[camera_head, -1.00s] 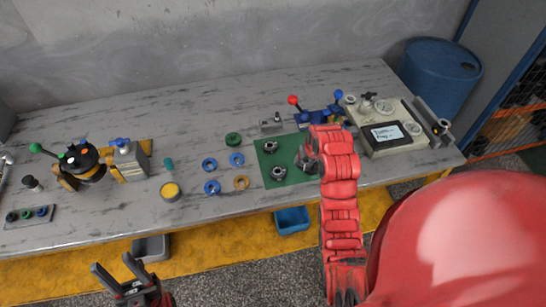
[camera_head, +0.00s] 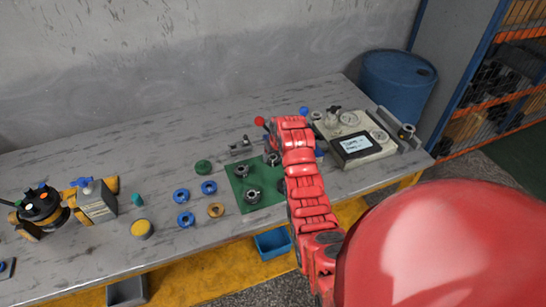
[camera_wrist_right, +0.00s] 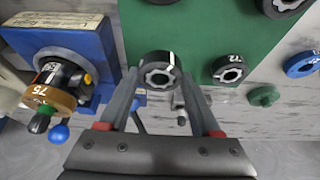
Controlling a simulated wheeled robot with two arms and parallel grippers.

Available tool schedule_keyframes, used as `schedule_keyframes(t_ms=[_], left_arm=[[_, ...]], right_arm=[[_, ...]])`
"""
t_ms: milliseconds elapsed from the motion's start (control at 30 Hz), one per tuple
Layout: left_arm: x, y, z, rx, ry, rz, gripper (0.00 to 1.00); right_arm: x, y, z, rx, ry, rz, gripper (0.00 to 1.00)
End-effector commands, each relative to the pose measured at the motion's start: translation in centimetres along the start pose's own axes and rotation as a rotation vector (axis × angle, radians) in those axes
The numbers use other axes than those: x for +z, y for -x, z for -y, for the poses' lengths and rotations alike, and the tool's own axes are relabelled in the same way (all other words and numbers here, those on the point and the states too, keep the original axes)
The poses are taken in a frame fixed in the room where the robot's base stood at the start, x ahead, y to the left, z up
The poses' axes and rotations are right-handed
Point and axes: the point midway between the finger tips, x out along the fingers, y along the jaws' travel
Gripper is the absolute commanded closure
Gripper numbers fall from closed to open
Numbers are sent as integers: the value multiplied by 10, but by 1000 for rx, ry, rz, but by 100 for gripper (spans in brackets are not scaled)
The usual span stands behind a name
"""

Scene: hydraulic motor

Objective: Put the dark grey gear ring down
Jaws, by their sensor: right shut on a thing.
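The dark grey gear ring (camera_wrist_right: 159,70) is between the fingertips of my right gripper (camera_wrist_right: 158,88) in the right wrist view. The gripper is shut on it. In that view the ring overlaps the edge of the green mat (camera_wrist_right: 190,28); I cannot tell whether it touches the surface. In the head view the ring (camera_head: 273,160) shows at the mat's back right corner, beside my right gripper (camera_head: 272,148), which my red arm mostly hides. A similar ring marked 72 (camera_wrist_right: 228,70) lies on the mat. My left gripper is out of view.
Another gear ring (camera_head: 252,196) lies on the mat. Left of the mat lie blue rings (camera_head: 181,195), a tan ring (camera_head: 215,210) and a green wheel (camera_head: 203,167). A blue fixture (camera_wrist_right: 75,55) stands close beside the gripper. A gauge unit (camera_head: 355,140) stands to the right.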

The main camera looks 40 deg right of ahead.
Motion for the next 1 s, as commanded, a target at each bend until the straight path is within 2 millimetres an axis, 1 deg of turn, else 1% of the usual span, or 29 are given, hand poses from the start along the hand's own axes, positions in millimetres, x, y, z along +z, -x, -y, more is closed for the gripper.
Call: schedule_keyframes(t_ms=[33, 100, 300, 467, 533, 667, 767, 1000], left_arm=[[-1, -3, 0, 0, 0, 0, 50], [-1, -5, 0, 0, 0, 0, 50], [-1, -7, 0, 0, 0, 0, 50], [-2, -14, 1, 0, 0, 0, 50], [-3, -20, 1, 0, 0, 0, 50], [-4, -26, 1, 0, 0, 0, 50], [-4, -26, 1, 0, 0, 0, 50], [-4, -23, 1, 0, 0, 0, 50]], right_arm=[[-9, 1, -2, 1, 0, -6, 100], [-12, -4, -3, -1, -1, 0, 100], [-20, -8, -6, 1, 0, -5, 100], [-17, -15, -6, 0, 0, -1, 100], [-13, -23, -6, 0, 0, 0, 100], [-9, -36, -6, 1, 0, -3, 100], [-6, -42, -6, 1, 0, -2, 100], [-6, -44, -6, 1, 0, -4, 100]])
